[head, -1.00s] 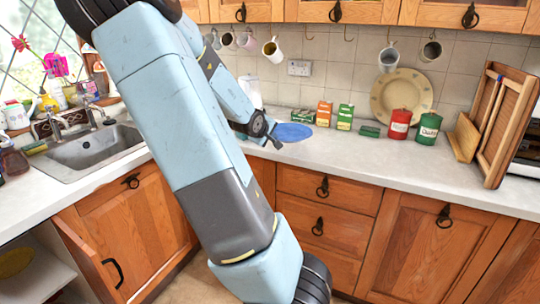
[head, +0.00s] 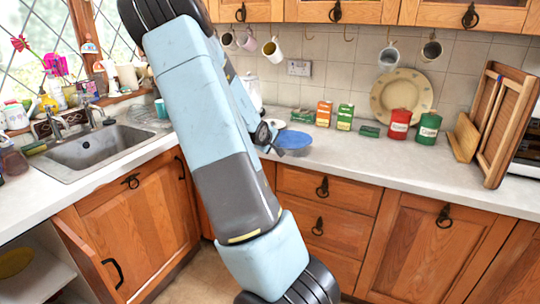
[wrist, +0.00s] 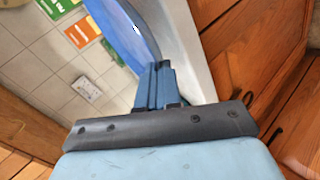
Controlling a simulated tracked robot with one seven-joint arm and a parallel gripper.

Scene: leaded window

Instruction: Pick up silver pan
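The pan (head: 294,141) shows in the head view as a round piece with a blue face and a grey edge, just right of my wrist, over the counter. It also shows in the wrist view as a blue disc with a grey rim (wrist: 124,28), cut off by the top edge. My gripper (wrist: 157,68) has its two blue fingers close together at the near end of the pan's rim, and looks shut on it. In the head view my arm hides most of the gripper. I cannot tell whether the pan touches the counter.
Behind the pan are green and orange boxes (head: 324,113), a red canister (head: 399,124) and a green canister (head: 428,128). A plate (head: 401,92) leans on the tiles. Mugs hang above. The sink (head: 95,148) is left. The counter front right is clear.

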